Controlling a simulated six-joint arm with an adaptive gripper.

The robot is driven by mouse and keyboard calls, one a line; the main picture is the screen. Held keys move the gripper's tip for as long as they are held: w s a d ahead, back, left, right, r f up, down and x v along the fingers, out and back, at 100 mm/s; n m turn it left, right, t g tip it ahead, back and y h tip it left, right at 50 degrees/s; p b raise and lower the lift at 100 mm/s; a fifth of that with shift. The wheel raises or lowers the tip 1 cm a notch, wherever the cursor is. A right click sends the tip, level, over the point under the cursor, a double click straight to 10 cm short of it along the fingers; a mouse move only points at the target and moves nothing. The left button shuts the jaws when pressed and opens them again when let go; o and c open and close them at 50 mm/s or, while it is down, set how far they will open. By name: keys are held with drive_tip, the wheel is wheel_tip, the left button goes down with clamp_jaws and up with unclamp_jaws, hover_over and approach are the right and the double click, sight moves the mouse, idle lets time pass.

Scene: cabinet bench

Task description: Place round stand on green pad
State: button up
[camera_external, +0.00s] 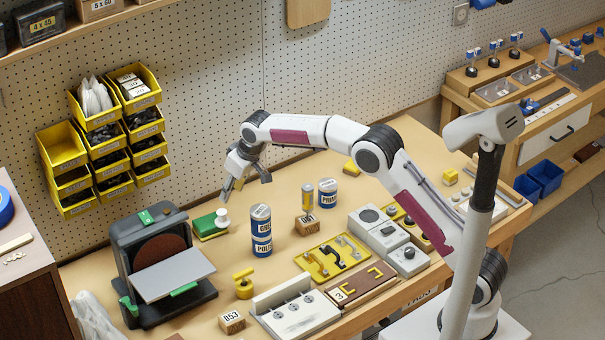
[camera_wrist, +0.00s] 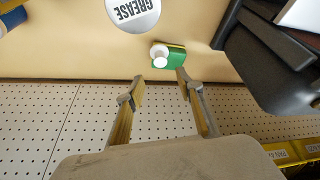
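The green pad (camera_external: 208,226), green on top with a yellow layer, lies on the bench beside the sander. A small white round stand (camera_external: 222,217) is upright at the pad's right end and appears to rest on it. In the wrist view the round stand (camera_wrist: 160,56) overlaps the left end of the green pad (camera_wrist: 174,60). Its base contact is hard to see. My gripper (camera_external: 247,184) is open and empty, raised above the bench to the right of the pad. Its two fingertips (camera_wrist: 160,86) are spread apart in the wrist view, with nothing between them.
A disc sander (camera_external: 160,250) stands left of the pad. Two stacked blue-and-white cans (camera_external: 261,230) stand to its right. A wooden block (camera_external: 307,225) and another can (camera_external: 327,194) are farther right. Yellow bins (camera_external: 100,140) hang on the pegboard behind.

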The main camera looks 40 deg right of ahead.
drive_tip(key=shift+s+r, duration=0.15)
drive_tip(key=shift+r, duration=0.15)
drive_tip(key=shift+d+r, duration=0.1)
idle(0.6)
drive_tip(key=s+d+r+m, duration=0.2)
drive_tip(key=s+d+r, duration=1.4)
drive_tip(key=s, duration=0.3)
drive_tip(key=s+d+f, duration=0.1)
drive_tip(key=s+d, duration=0.2)
drive_tip(key=s, duration=0.6)
drive_tip(key=s+d+f+m+h, duration=0.1)
drive_tip(key=s+d+f, duration=0.1)
drive_tip(key=s, duration=0.7)
drive_tip(key=s+d+f+t, duration=0.1)
drive_tip(key=s+d, duration=0.3)
drive_tip(key=s, duration=0.6)
drive_tip(key=shift+d+f+m, duration=0.15)
drive_tip(key=shift+f+m, duration=0.15)
drive_tip(key=shift+f, duration=0.2)
drive_tip(key=shift+o, duration=0.2)
